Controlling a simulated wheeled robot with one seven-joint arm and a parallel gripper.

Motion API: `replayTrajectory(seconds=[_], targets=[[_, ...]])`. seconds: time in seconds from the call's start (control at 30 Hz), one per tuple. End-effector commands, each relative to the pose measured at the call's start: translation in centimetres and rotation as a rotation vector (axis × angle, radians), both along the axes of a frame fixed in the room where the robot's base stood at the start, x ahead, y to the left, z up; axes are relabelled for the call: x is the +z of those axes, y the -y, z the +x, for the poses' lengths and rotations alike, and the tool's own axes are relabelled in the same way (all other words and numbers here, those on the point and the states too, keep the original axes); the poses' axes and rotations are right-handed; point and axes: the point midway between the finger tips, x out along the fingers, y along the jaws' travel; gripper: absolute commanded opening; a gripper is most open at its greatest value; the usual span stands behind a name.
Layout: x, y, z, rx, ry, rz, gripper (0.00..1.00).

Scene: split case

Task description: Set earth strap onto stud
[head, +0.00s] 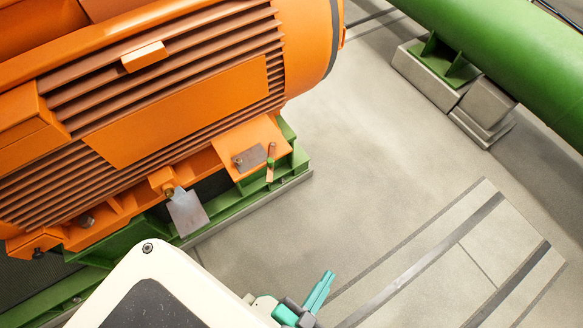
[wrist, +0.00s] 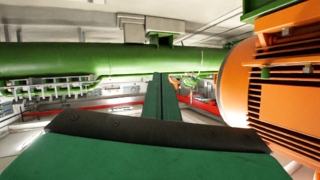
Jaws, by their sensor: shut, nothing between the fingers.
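My gripper (head: 320,291) has teal fingers and is shut and empty, over the floor to the lower right of the orange motor in the head view. Its fingers lie together in the wrist view (wrist: 161,98). A flat grey plate (head: 187,212) hangs from a small orange boss on the motor's lower edge; it may be the earth strap, but I cannot be sure. A short upright reddish and green pin (head: 271,162), possibly the stud, stands at the motor's foot, beside a small grey plate (head: 249,158). My gripper is apart from all of these.
The orange motor (head: 180,110) sits on a green base frame (head: 290,162). A big green pipe (head: 500,50) on a grey block support (head: 428,78) runs along the upper right. Bare floor (head: 370,150) lies between them. The wrist view shows the pipe (wrist: 60,60) and motor (wrist: 235,88).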

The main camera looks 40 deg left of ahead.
Motion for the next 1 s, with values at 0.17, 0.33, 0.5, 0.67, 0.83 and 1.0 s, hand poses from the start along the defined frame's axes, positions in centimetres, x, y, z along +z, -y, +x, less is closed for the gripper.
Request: replayTrajectory(seconds=[0.17, 0.33, 0.5, 0.67, 0.83, 1.0], targets=[[-8.8, 0.2, 2.9, -0.117, -0.180, 0.349, 0.00], [-15.8, -1.6, 5.9, -0.223, -0.375, 0.715, 0.00], [-20.0, -4.7, 9.5, -0.306, -0.585, 1.071, 0.00], [-20.9, -8.4, 13.0, -0.351, -0.812, 1.380, 0.00], [-18.6, -12.1, 16.8, -0.354, -1.090, 1.655, 0.00], [-13.3, -14.3, 20.1, -0.306, -1.410, 1.846, 0.00]])
